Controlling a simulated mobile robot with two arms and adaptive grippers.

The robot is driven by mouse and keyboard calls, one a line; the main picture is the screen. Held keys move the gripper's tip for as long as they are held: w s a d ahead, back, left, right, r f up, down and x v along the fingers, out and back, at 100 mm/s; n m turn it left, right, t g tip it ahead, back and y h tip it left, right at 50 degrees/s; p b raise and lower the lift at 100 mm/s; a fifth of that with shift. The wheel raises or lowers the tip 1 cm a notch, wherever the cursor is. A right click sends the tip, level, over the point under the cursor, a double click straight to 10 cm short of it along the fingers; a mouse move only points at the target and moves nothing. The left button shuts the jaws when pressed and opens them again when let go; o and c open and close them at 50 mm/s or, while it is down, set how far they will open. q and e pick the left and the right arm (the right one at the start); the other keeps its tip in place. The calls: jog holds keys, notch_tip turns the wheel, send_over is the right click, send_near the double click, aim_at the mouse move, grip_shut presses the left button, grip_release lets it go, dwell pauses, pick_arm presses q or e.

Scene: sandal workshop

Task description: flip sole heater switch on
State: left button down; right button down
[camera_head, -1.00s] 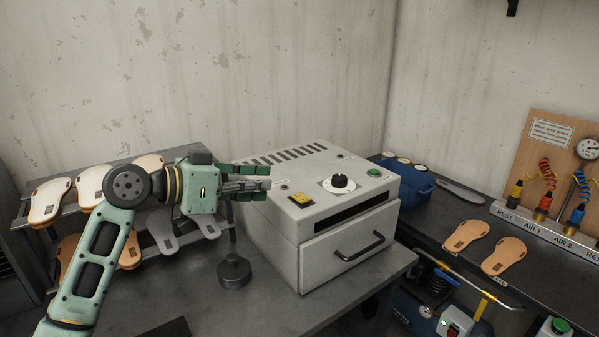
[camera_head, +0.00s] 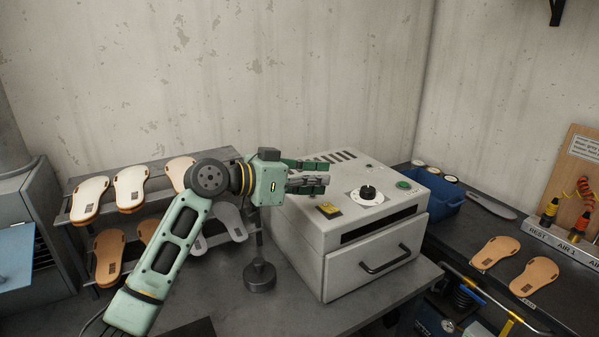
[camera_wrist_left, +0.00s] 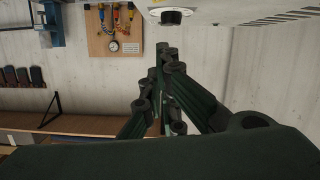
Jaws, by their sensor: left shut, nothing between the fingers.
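The sole heater (camera_head: 325,250) is a pale grey box on the left bench, with vent slots on top and a drawer handle in front. Its yellow switch (camera_head: 329,210) sits on the top near the left front corner; I cannot tell which way it is set. My left gripper (camera_head: 324,174) is shut and empty, held above the heater's top, just behind the switch in the picture and apart from it. In the left wrist view its fingers (camera_wrist_left: 160,75) are bunched together, with the heater's black knob (camera_wrist_left: 172,16) beyond them at the top. The right gripper is not in view.
A round black knob (camera_head: 368,192) and a green button (camera_head: 403,185) are on the heater's top. A sole rack (camera_head: 75,188) stands left, behind my left arm. A dark round weight (camera_head: 260,276) stands in front. A blue crate (camera_head: 440,205) lies to the right.

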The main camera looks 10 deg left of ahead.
aim_at(329, 209)
pick_arm(q)
jog(key=d+f+p, duration=0.1)
jog(key=w+d+f, duration=0.1)
jog(key=f, duration=0.1)
jog(key=shift+w+d+p, duration=0.2)
jog(key=shift+p, duration=0.15)
jog(key=shift+s+a+f, duration=0.15)
jog(key=shift+s+f, duration=0.05)
jog(key=shift+f, duration=0.55)
jog(key=shift+f, duration=0.1)
